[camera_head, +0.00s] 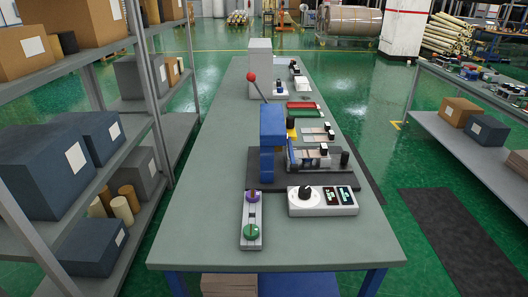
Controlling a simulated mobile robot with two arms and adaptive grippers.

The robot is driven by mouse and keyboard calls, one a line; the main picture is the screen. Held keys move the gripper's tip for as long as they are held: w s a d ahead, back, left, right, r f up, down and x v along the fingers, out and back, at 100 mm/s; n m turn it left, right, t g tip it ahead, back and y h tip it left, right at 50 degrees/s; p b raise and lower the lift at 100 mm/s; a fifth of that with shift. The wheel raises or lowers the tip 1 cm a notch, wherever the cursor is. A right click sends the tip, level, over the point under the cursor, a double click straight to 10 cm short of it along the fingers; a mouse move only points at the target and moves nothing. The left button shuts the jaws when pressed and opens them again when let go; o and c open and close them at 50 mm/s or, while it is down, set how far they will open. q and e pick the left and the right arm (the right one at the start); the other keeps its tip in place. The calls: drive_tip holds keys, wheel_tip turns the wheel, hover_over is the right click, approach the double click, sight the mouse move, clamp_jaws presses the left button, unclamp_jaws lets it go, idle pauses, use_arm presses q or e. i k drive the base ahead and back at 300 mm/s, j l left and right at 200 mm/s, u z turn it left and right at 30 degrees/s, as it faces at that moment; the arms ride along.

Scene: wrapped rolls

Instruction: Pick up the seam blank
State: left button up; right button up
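Neither of my grippers is in view. I cannot tell for sure which thing is the seam blank. On the long grey-green table (205,215), a blue press-like machine (272,140) with a red-knobbed lever (252,78) stands on a dark mat (255,168). Beside its right side is a metal fixture (312,157) with a small light part, too small to make out. Behind that lies a flat pale piece (318,134) with a dark block at its end. Farther back are a green tray (304,115) and a red tray (301,105).
A control box (322,202) with a black knob and a button panel (251,222) stand at the table's near end. A grey cabinet (261,68) stands at its far end. Loaded shelves flank it left (178,135) and right (462,150).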

sight(322, 153)
drive_tip(key=i+l+u, duration=0.25)
drive_tip(key=l, duration=0.25)
drive_tip(key=l+u, duration=0.25)
drive_tip(key=l, duration=0.3)
drive_tip(key=i+l+u, duration=0.25)
drive_tip(key=l, duration=0.3)
drive_tip(key=k, duration=0.1)
